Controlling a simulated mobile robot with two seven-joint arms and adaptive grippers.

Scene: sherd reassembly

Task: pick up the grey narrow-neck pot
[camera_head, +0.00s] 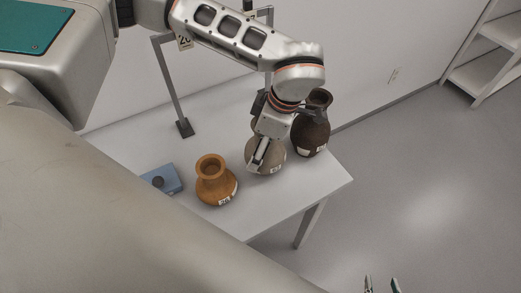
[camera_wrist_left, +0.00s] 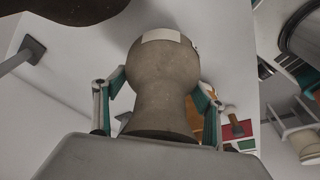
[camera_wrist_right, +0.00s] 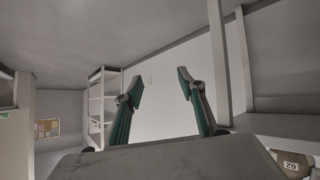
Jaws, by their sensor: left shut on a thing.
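The grey narrow-neck pot (camera_head: 265,166) is on or just above the white table, between an orange pot and a dark brown pot; I cannot tell whether its base touches. A white label shows on its body. My left gripper (camera_head: 276,138) comes down over it and hides its neck and rim. In the left wrist view the grey pot (camera_wrist_left: 160,70) sits between the two fingers, which are shut on its neck, rim towards the palm. My right gripper (camera_head: 382,284) is at the bottom edge of the head view, away from the table; in its wrist view (camera_wrist_right: 159,82) it is open and empty.
The dark brown pot (camera_head: 312,136) stands close at the right of the grey pot. A dark metal stand (camera_head: 170,82) rises at the back. The table's right end (camera_head: 325,180) is bare.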

